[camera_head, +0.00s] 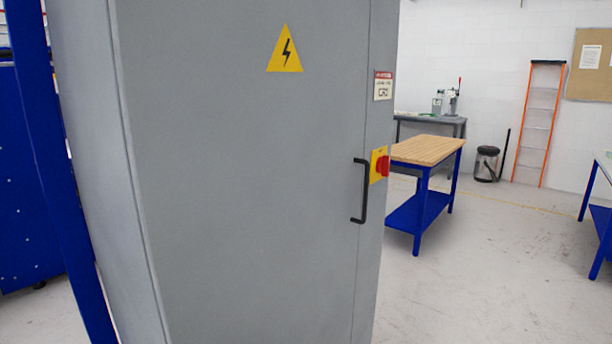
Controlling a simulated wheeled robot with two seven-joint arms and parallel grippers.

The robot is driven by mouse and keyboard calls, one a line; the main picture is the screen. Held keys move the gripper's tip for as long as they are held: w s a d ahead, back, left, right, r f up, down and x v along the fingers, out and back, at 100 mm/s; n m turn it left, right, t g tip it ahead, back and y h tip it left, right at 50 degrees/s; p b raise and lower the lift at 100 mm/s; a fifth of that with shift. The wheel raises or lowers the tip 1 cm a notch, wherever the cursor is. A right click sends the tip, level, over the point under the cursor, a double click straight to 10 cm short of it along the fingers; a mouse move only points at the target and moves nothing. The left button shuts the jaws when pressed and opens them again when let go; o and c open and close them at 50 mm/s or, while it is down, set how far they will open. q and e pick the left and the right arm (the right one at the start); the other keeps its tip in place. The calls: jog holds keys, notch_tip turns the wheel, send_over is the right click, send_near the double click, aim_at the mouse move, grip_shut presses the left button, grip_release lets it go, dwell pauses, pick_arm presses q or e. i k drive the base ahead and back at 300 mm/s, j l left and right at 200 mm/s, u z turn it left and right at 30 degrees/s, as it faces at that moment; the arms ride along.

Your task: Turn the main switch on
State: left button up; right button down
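The main switch (383,167) is a red rotary knob on a yellow plate (375,171). It sits on the right edge strip of a tall grey electrical cabinet (245,190), seen at a steep angle, so I cannot tell its exact setting. A black bar handle (361,192) is on the cabinet door, just left of the switch. A yellow warning triangle (285,52) is high on the door, and a small label (383,86) is above the switch. The door appears closed. Neither of my grippers is in view.
A blue upright (45,150) stands close to the cabinet's left. Behind at right is a wooden-topped blue workbench (428,149). An orange ladder (540,125) leans on the back wall, beside a bin (486,164). Open floor (490,270) lies right of the cabinet.

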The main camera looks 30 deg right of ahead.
aim_at(384, 163)
jog(key=z, duration=1.3)
